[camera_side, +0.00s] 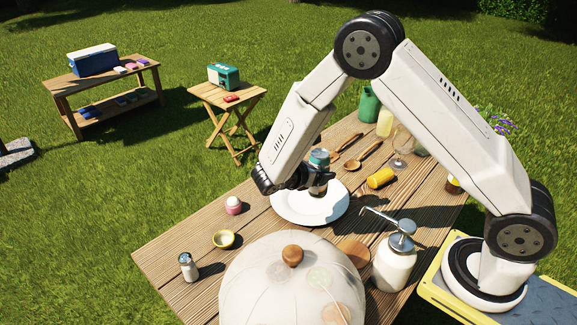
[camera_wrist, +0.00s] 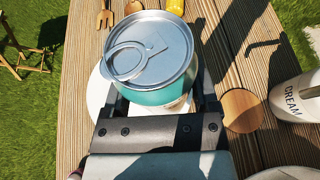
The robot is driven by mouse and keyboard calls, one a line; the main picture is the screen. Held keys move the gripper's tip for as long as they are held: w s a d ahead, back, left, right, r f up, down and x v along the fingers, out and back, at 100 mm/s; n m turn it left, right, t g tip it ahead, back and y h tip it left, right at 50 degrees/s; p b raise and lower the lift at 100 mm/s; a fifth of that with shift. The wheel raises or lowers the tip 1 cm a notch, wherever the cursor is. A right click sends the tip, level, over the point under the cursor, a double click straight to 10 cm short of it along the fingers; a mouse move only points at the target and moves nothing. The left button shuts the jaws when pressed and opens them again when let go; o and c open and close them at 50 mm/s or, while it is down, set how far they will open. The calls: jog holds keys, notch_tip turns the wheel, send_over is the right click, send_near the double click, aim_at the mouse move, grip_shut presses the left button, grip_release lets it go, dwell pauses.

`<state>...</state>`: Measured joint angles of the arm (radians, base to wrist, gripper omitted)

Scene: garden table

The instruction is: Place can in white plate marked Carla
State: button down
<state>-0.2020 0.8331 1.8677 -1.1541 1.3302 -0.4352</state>
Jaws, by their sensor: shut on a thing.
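A teal can (camera_wrist: 155,97) with a silver pull-ring lid is upright between the jaws of my gripper (camera_wrist: 160,105), which is shut on it. In the side view the can (camera_side: 319,157) is over the white plate (camera_side: 290,213) on the wooden table. The plate shows only partly behind the can in the wrist view (camera_wrist: 97,92). I cannot tell if the can's bottom touches the plate. No name can be read on the plate.
A domed cover (camera_side: 290,285) with a wooden knob and a cream pump bottle (camera_side: 395,262) stand in front of the plate.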

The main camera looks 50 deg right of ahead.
jog(key=w+f, duration=0.5)
jog(key=f, duration=0.1)
jog(key=shift+w+d, duration=0.35)
jog(key=shift+d, duration=0.05)
jog(key=shift+w+f, duration=0.15)
jog(key=shift+f, duration=0.75)
jog(key=shift+w+f, duration=0.1)
jog(key=shift+f, duration=0.8)
grip_release()
jog(key=shift+f, duration=0.15)
jog(key=shift+r, duration=0.2)
jog(key=v, duration=1.2)
